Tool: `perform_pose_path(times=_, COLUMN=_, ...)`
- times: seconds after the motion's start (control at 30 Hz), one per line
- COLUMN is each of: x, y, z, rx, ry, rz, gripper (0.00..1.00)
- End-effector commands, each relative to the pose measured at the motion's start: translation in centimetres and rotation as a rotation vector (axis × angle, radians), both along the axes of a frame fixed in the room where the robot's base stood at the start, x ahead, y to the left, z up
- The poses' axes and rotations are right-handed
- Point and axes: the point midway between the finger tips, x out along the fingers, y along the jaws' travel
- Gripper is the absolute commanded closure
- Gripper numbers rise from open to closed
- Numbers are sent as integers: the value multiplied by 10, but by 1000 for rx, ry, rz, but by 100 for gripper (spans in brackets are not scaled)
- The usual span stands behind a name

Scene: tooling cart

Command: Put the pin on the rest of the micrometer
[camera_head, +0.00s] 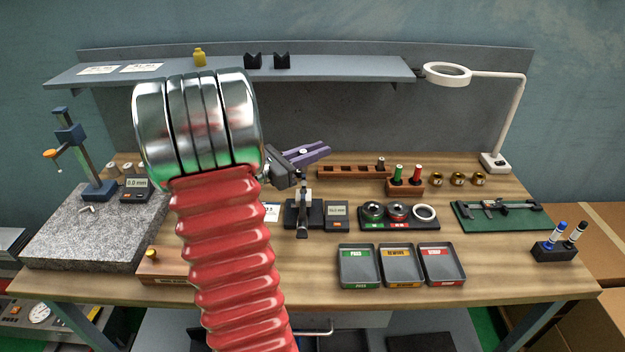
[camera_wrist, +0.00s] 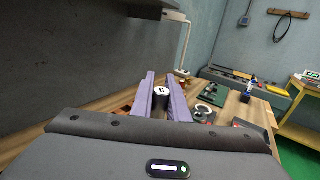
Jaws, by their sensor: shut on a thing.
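My gripper (camera_head: 318,151) has purple fingers and is up above the bench, over the back of the micrometer area. In the wrist view its fingers (camera_wrist: 163,98) are closed around a dark pin with a white end cap (camera_wrist: 161,90) marked with a dark letter. In the head view I cannot make out the pin. The micrometer (camera_head: 303,213), a dark stand with a pale block, is on the bench below and slightly left of the fingertips. A small display box (camera_head: 337,214) stands just right of it. The pin is apart from the micrometer.
A brown rack (camera_head: 345,172) lies behind. A ring-gauge tray (camera_head: 400,226) is to the right, with three sorting trays (camera_head: 359,287) in front. A granite plate (camera_head: 60,243) with a gauge stand is at left. My red arm hides part of the left bench.

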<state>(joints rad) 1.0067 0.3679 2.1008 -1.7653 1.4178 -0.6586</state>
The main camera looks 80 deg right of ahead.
Motion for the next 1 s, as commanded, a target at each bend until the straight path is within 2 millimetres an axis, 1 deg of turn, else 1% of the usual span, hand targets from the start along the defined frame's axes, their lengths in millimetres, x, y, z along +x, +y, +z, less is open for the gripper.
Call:
perform_pose_path(times=0.03, x=0, y=0, z=-10, rx=3, ry=3, rz=-1, gripper=100)
perform_pose_path(times=0.1, x=0, y=0, z=-20, rx=2, ry=2, rz=-1, gripper=100)
perform_pose_path(times=0.2, x=0, y=0, z=-30, rx=1, ry=1, rz=-1, gripper=100)
perform_pose_path(times=0.3, x=0, y=0, z=-34, rx=0, ry=0, rz=-1, gripper=100)
perform_pose_path(times=0.63, x=-1, y=0, z=-37, rx=0, ry=0, rz=-1, gripper=100)
perform_pose_path(times=0.73, x=-1, y=0, z=-45, rx=1, ry=1, rz=-1, gripper=100)
perform_pose_path(times=0.9, x=-1, y=-1, z=-65, rx=1, ry=1, rz=-1, gripper=100)
perform_pose_path(times=1.0, x=-1, y=0, z=-71, rx=-1, ry=1, rz=-2, gripper=100)
